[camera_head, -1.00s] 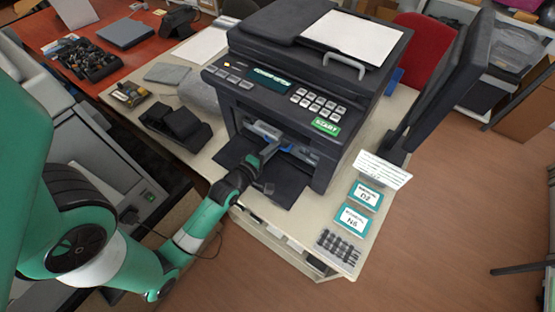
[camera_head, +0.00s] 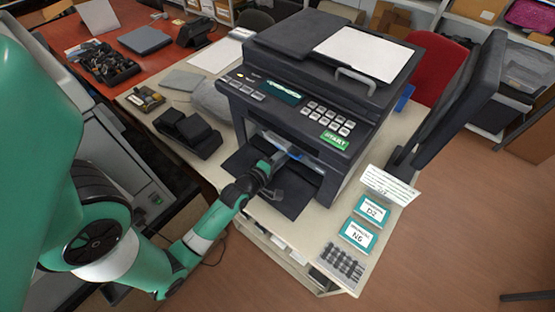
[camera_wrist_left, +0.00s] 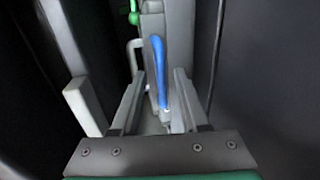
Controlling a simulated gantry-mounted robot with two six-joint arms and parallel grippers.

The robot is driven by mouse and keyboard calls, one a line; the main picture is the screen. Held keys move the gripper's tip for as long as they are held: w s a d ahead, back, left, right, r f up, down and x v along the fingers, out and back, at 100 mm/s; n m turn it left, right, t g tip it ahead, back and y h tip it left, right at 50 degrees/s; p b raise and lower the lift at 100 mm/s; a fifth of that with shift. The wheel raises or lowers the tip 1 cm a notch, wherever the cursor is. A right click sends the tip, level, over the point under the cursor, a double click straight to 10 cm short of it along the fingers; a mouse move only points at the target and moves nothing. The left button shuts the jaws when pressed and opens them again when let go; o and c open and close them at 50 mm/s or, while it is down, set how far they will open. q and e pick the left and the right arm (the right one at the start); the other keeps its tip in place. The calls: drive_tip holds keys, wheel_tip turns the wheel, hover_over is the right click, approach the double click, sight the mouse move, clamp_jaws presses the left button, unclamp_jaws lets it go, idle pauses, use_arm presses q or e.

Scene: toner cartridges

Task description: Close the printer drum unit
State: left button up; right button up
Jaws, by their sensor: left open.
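The dark printer (camera_head: 310,110) stands on the table with its front cover folded down (camera_head: 290,198). Inside the front opening is the grey drum unit (camera_head: 308,158) with a blue part (camera_head: 294,154) on it. In the left wrist view the blue lever (camera_wrist_left: 159,72) stands out from the grey unit. My left gripper (camera_head: 276,162) is at the printer's front opening. Its two fingers are open, one on each side of the blue lever (camera_wrist_left: 157,102); I cannot tell whether they touch it. The gripper hides part of the drum unit in the head view. My right gripper is not in view.
Black blocks (camera_head: 188,132) lie left of the printer. Teal-labelled cards (camera_head: 358,234) and a dark ribbed item (camera_head: 341,262) lie at the table's right front. A monitor (camera_head: 455,95) stands at the right. Dark printer walls (camera_wrist_left: 265,75) flank the gripper closely.

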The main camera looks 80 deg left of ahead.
use_arm(q)
drive_tip(key=p+v, duration=0.1)
drive_tip(key=v, duration=0.9)
drive_tip(key=shift+s+d, duration=0.1)
drive_tip(key=shift+s, duration=0.15)
drive_tip(key=shift+s+d+r, duration=0.1)
drive_tip(key=shift+s+d, duration=0.1)
drive_tip(key=shift+s, duration=0.05)
